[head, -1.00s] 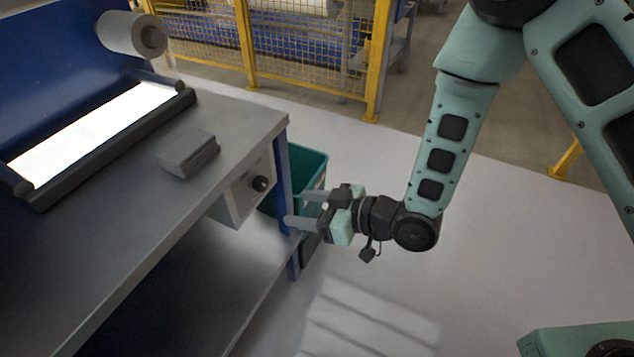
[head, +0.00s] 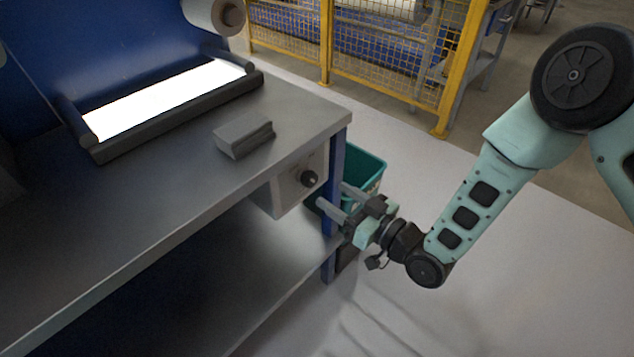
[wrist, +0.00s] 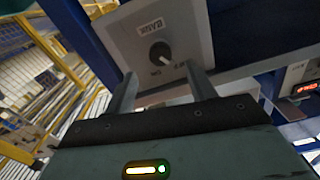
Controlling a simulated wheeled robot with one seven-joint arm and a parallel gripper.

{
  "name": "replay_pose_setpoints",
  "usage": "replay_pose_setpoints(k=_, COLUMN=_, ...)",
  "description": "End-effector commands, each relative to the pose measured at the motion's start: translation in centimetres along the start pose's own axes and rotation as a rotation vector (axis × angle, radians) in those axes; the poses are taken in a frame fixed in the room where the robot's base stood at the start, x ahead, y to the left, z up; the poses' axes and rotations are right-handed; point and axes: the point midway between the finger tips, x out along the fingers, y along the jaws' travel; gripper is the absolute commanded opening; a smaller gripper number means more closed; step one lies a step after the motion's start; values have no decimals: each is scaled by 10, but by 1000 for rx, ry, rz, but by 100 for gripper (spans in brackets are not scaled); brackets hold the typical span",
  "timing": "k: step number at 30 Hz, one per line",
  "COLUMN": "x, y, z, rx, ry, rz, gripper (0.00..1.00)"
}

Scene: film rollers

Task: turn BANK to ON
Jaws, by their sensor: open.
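The BANK control is a black round knob (head: 309,178) on a pale box (head: 287,191) under the bench top. In the wrist view the knob (wrist: 160,53) sits below a label reading BANK (wrist: 148,27). A white pointer mark on the knob aims to the lower right, toward one of two small labels; their text is too small to read surely. My gripper (head: 332,196) is open, its fingers pointing at the box. In the wrist view the two fingers stand apart, left and right below the knob, with nothing between them. Whether they touch the box cannot be told.
A blue bench leg (head: 335,165) stands close by my gripper, with a teal bin (head: 369,170) behind it. A grey block (head: 242,136) lies on the bench top (head: 190,185). A yellow mesh fence (head: 385,75) stands behind. The floor at right is clear.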

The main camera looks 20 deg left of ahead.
Motion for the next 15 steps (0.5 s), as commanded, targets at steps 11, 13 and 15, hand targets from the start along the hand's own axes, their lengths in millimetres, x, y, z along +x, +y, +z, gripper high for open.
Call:
replay_pose_setpoints(k=11, x=58, y=0, z=1, rx=0, ry=0, rz=0, gripper=55)
replay_pose_setpoints(k=13, x=62, y=0, z=0, rx=0, ry=0, rz=0, gripper=55)
replay_pose_setpoints(k=15, x=64, y=0, z=0, rx=1, ry=-1, rz=0, gripper=55)
